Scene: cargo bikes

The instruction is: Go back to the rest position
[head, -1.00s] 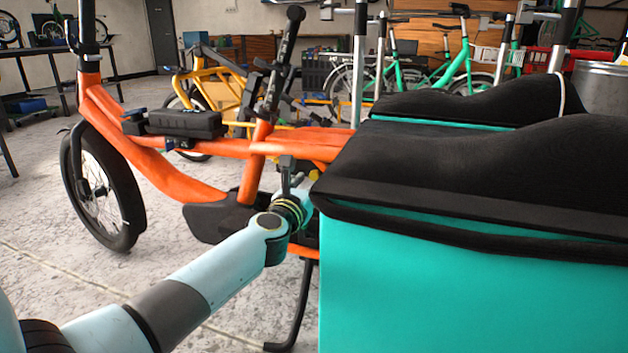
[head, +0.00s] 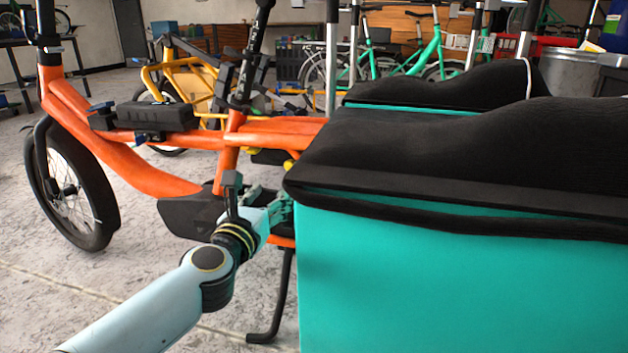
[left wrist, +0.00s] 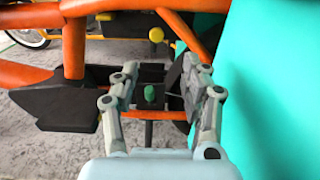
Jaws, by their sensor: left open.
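My left arm reaches in from the lower left in the head view. Its gripper (head: 277,206) is beside the near corner of the turquoise cargo box (head: 450,290), in front of the orange bike frame (head: 150,180). In the left wrist view my left gripper (left wrist: 157,82) has its fingers apart, with nothing held between them. A small green knob (left wrist: 150,94) on a dark part of the bike shows beyond the fingers. A yellow knob (left wrist: 156,34) sits farther up. The box wall (left wrist: 275,90) stands close on the right. My right gripper is not in view.
The box has a black fabric cover (head: 450,150). A black kickstand (head: 283,300) stands below the gripper. A yellow bike (head: 185,80) and green bikes (head: 400,55) stand behind. Concrete floor (head: 110,285) is clear at the lower left.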

